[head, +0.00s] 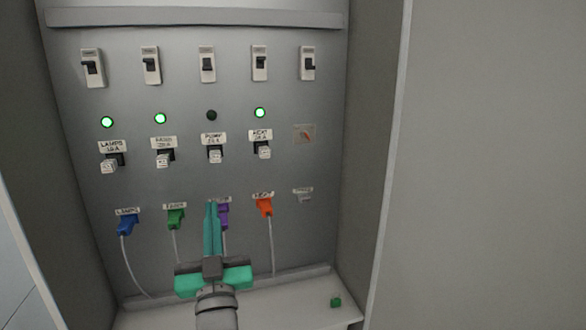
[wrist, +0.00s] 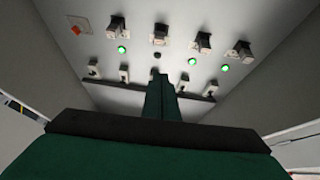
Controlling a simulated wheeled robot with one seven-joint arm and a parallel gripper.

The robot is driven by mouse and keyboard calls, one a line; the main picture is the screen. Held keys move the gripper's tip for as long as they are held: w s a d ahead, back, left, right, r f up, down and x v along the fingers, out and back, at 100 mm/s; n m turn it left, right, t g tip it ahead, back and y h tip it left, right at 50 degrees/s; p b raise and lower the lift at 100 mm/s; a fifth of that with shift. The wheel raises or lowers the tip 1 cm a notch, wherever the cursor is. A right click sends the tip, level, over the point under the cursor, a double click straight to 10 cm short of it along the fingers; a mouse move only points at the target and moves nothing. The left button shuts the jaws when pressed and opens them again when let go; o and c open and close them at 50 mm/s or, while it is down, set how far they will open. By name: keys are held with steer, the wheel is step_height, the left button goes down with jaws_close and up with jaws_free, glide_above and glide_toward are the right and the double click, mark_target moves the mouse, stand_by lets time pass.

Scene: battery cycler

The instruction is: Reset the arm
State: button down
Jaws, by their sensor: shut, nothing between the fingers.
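My gripper (head: 211,204) has its two long teal fingers together with nothing between them. It points up in front of the lower part of the grey panel (head: 185,95), and its fingers partly cover the purple plug (head: 224,214) and its label in the head view. I cannot tell whether they touch it. In the wrist view the shut fingers (wrist: 158,82) point toward the panel, with the lamps and switches beyond them. The blue plug (head: 128,225) and green plug (head: 176,219) are left of the gripper; the orange plug (head: 264,206) is to its right.
Breaker switches (head: 207,66) line the top. Three lamps are lit green; the lamp above PUMP (head: 211,115) is dark. A fuse position (head: 304,133) at right shows an orange mark. A small green block (head: 336,302) lies on the ledge (head: 300,308). Side walls flank the panel.

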steer(key=s+d+f+g+h, duration=0.1)
steer(key=s+d+f, duration=0.25)
steer(key=f, duration=0.75)
steer(key=s+d+f+m+g+h, duration=0.1)
steer(key=s+d+f, duration=0.3)
steer(key=f, duration=0.7)
steer(key=s+d+f+g+h, duration=0.1)
steer(key=s+d+f, duration=0.1)
steer(key=s+f, duration=0.65)
steer(key=s+d+f+g+h, duration=0.1)
steer(key=s+f, duration=0.3)
steer(key=s, duration=0.5)
steer(key=s+d+f+m+g+h, duration=0.1)
steer(key=s+d+f+g, duration=0.1)
steer(key=s+f, duration=0.3)
steer(key=s+d+f+g, duration=0.1)
steer(key=s+d+f, duration=0.2)
steer(key=s, duration=1)
step_height(320, 180, down, 2)
steer(key=shift+d+f+m+g+h, duration=0.2)
steer(key=shift+d+m+g+h, duration=0.1)
steer(key=shift+d+m+h, duration=0.1)
